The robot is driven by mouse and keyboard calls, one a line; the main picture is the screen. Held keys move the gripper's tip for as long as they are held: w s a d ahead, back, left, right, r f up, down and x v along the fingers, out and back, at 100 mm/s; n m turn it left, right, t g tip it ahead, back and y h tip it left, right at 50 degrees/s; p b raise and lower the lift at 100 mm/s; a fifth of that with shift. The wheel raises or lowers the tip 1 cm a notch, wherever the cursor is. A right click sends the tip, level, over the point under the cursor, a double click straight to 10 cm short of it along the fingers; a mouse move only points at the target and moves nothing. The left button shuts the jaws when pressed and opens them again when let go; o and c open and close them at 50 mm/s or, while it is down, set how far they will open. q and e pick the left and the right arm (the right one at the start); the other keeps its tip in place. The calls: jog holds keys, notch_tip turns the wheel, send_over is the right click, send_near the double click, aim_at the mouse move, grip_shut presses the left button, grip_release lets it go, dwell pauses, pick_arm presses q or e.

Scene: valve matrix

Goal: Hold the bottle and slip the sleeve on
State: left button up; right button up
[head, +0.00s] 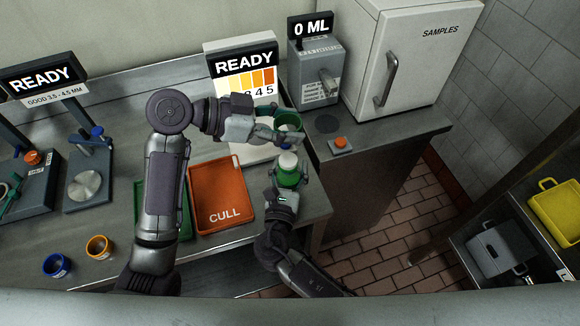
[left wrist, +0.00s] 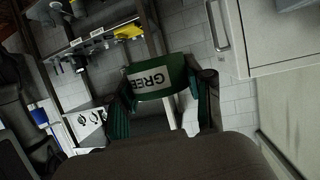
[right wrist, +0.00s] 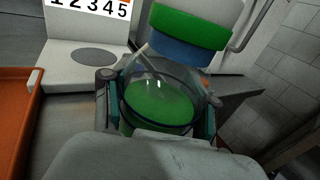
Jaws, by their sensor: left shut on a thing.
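My left gripper (head: 284,134) is shut on a green sleeve (head: 288,118), a short open ring. In the left wrist view the sleeve (left wrist: 163,78) has a white label reading "GREE", its end cut off. My right gripper (head: 288,184) has its fingers on both sides of a clear round bottle (head: 287,173) holding green liquid. In the right wrist view the bottle (right wrist: 160,105) sits upright between the fingers, and the sleeve (right wrist: 190,25) with a blue part under it is above. In the head view the sleeve is apart from the bottle, behind it.
An orange CULL tray (head: 222,200) and a green tray (head: 140,210) lie on the bench. A dispenser (head: 318,75), an orange button (head: 340,142) and a SAMPLES fridge (head: 420,50) stand right. Blue and orange cups (head: 57,265) (head: 98,247) are front left.

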aim_at(286, 165)
jog(key=c, duration=0.4)
jog(key=shift+c, duration=0.2)
pick_arm(q)
jog(key=shift+s+a+f, duration=0.1)
jog(key=shift+s+f, duration=0.05)
jog(key=shift+f, duration=0.55)
jog(key=shift+s+a+f, duration=0.1)
jog(key=shift+f, duration=0.6)
jog(key=shift+d+f, duration=0.15)
jog(key=shift+f, duration=2.5)
jog(key=shift+f, duration=2.15)
jog(key=o, duration=0.8)
jog(key=shift+o, duration=0.2)
jog(key=v, duration=1.2)
